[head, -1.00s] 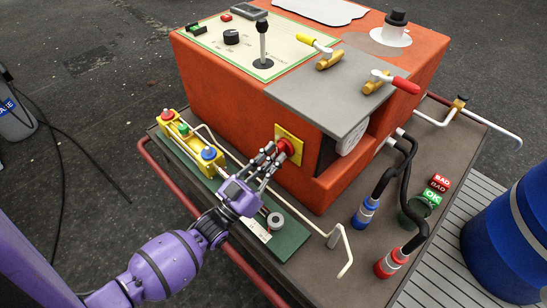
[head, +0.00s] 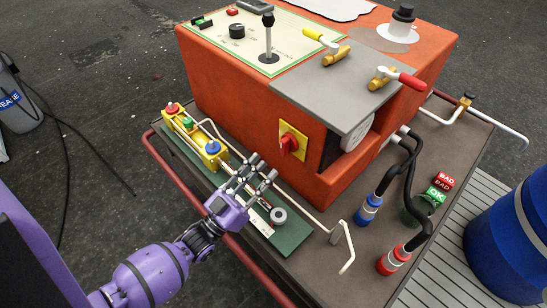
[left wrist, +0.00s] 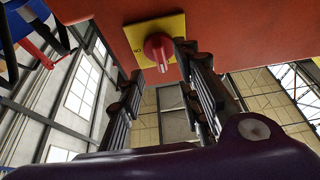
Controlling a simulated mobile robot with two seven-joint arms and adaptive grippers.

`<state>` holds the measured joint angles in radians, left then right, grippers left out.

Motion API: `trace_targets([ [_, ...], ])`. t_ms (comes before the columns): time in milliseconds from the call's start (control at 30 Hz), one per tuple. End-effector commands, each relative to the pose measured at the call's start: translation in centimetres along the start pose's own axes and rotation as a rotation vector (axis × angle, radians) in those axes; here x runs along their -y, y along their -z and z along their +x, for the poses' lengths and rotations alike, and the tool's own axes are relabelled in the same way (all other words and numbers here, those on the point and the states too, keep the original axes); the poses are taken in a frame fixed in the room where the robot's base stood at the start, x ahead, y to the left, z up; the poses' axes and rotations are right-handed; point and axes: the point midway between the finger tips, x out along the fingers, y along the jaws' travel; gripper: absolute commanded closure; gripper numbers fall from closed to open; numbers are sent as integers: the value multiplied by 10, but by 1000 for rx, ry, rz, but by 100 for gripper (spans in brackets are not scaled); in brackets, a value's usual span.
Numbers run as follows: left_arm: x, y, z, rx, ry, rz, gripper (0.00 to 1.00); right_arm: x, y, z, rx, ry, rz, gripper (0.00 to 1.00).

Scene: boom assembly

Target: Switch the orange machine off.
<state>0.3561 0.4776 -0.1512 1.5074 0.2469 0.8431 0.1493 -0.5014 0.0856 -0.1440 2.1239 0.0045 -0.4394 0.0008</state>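The orange machine (head: 235,85) stands on a dark bench. On its front face is a red rotary switch (head: 290,144) on a yellow plate (head: 301,151). My left gripper (head: 262,168) is open and empty, in front of the switch and apart from it. In the left wrist view the red switch (left wrist: 158,50) shows beyond the spread fingers (left wrist: 160,80), with its handle pointing down in the picture. My right gripper is in neither view.
A yellow block with coloured buttons (head: 190,135) and a pale pipe (head: 300,212) lie near my left gripper. Blue (head: 368,211) and red (head: 393,261) hose couplings are at the right. A blue barrel (head: 510,235) stands beyond the bench.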

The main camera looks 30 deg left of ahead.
Motion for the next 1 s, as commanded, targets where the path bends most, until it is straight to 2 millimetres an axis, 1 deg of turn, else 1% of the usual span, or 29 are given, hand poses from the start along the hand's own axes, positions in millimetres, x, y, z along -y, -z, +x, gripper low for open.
trace_targets([
  [33, 0, -1, -12, 4, 1, 0, 68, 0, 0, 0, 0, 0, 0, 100],
  [100, 0, -1, -25, 3, 1, -1, 68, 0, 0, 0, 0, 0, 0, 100],
  [200, 0, -1, -41, 3, 1, -1, 68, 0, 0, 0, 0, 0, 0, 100],
  [300, 0, 0, -51, 2, 0, -1, 68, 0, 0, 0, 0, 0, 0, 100],
  [433, 0, 0, -56, 0, 0, -1, 68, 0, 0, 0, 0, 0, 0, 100],
  [933, 0, 0, -57, 0, 0, -1, 68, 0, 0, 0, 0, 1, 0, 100],
  [1000, -2, -3, -60, 17, 5, -3, 68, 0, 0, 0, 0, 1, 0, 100],
])
